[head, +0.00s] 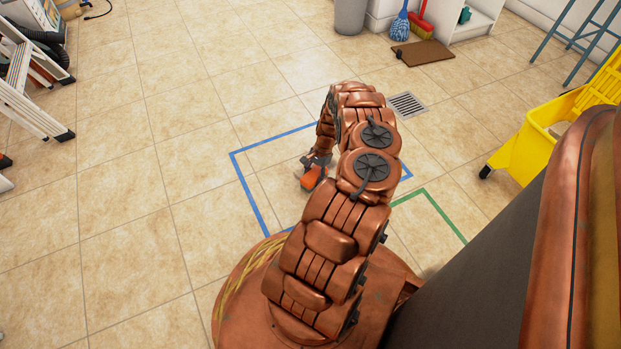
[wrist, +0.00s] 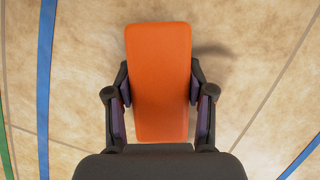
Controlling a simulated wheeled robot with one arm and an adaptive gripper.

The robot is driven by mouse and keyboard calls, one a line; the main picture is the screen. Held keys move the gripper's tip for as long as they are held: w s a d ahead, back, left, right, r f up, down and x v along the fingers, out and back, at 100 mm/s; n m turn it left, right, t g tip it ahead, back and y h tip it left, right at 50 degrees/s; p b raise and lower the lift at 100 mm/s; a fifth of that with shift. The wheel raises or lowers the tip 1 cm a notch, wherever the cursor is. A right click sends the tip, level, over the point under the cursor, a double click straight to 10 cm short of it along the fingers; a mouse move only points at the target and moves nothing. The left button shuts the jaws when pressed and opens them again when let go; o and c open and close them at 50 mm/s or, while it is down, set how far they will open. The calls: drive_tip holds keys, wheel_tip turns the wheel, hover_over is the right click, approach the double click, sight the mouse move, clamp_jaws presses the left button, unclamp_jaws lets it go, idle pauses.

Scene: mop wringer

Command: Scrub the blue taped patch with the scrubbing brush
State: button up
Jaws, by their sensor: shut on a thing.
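The blue taped patch (head: 242,187) is a blue outline on the tiled floor in front of my base, partly hidden by my arm. Its blue tape also shows at the left of the wrist view (wrist: 44,80) and at the lower right corner. My gripper (head: 313,165) is shut on the orange scrubbing brush (head: 313,178), inside the blue outline. In the wrist view the orange back of the brush (wrist: 160,80) sits between the two dark fingers (wrist: 160,100). The bristles are hidden under it. I cannot tell whether they touch the floor.
A green taped outline (head: 441,214) adjoins on the right. A yellow mop bucket (head: 532,150) stands further right. A floor drain (head: 407,105) lies beyond my arm. A ladder (head: 30,95) is at the far left.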

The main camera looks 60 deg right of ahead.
sight(328, 176)
drive_tip(key=shift+s+d+b, duration=0.25)
drive_tip(key=shift+s+d, duration=0.35)
drive_tip(key=shift+d, duration=0.3)
drive_tip(key=shift+s+d+b, duration=0.2)
drive_tip(key=shift+s+d, duration=0.35)
drive_tip(key=shift+d, duration=0.35)
drive_tip(key=shift+s+d+b, duration=0.25)
drive_tip(key=shift+s+d, duration=0.35)
drive_tip(key=shift+d, duration=0.3)
drive_tip(key=shift+s+d, duration=0.5)
drive_tip(key=shift+d, duration=0.1)
drive_tip(key=shift+s+d+b, duration=0.35)
drive_tip(key=shift+s+d, duration=0.1)
drive_tip(key=shift+d, duration=0.4)
drive_tip(key=shift+s+d, duration=0.2)
drive_tip(key=shift+s, duration=0.05)
drive_tip(key=shift+r+p, duration=0.2)
drive_tip(key=shift+p, duration=0.15)
drive_tip(key=shift+a, duration=0.1)
